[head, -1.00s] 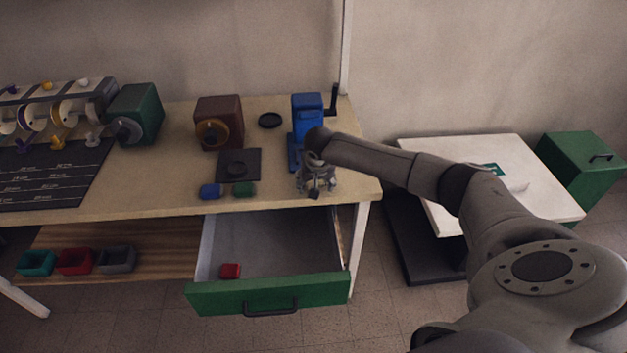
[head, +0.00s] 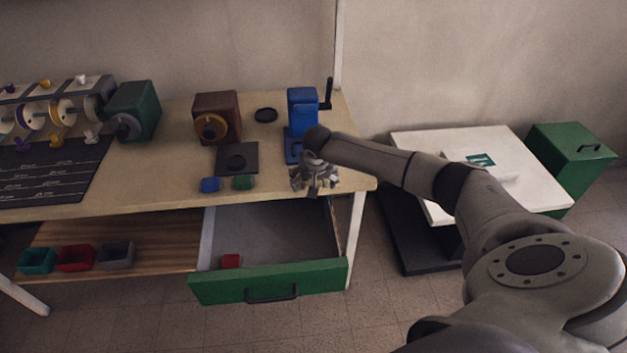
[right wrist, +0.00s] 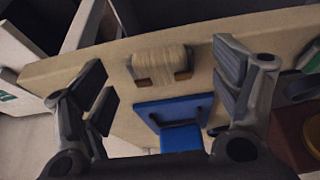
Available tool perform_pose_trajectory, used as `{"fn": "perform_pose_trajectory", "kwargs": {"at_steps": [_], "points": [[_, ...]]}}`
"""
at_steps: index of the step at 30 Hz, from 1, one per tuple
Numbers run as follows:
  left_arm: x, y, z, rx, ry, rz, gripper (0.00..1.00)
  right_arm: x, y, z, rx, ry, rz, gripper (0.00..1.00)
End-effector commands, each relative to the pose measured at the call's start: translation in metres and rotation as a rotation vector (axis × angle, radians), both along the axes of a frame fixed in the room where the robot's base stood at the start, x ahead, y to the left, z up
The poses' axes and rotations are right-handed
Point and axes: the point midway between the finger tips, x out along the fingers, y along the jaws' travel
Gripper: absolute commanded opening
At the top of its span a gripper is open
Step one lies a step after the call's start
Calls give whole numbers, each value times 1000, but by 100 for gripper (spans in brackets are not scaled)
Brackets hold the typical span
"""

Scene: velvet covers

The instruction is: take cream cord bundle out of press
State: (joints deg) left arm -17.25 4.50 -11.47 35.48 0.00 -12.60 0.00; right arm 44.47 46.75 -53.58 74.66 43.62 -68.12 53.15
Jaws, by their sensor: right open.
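The blue press (head: 303,112) stands at the right end of the workbench, with a dark crank on its right. In the right wrist view its blue base plate (right wrist: 174,110) shows. The cream cord bundle (right wrist: 160,63) lies off that plate, on the bench side toward the drawer, with small brown patches at its lower edge. My right gripper (head: 315,186) is at the bench's front edge before the press. In the right wrist view its open fingers (right wrist: 168,85) stand either side of the bundle, with gaps. The bundle is hidden in the head view. My left gripper is out of view.
Below the bench edge a green-fronted drawer (head: 268,282) is open with a small red block (head: 231,261) inside. Blue (head: 210,184) and green (head: 243,182) pieces lie left of my gripper.

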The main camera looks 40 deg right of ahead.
Motion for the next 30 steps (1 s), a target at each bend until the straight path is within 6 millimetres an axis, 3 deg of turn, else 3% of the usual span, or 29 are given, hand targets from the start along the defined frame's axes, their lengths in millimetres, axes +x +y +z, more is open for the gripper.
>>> {"fn": "perform_pose_trajectory", "kwargs": {"at_steps": [9,14,30], "points": [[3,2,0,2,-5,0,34,0,0,1,0,0,0,87],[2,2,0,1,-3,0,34,-3,3,11,2,-2,1,87],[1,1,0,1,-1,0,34,-35,20,99,1,-2,1,87]]}}
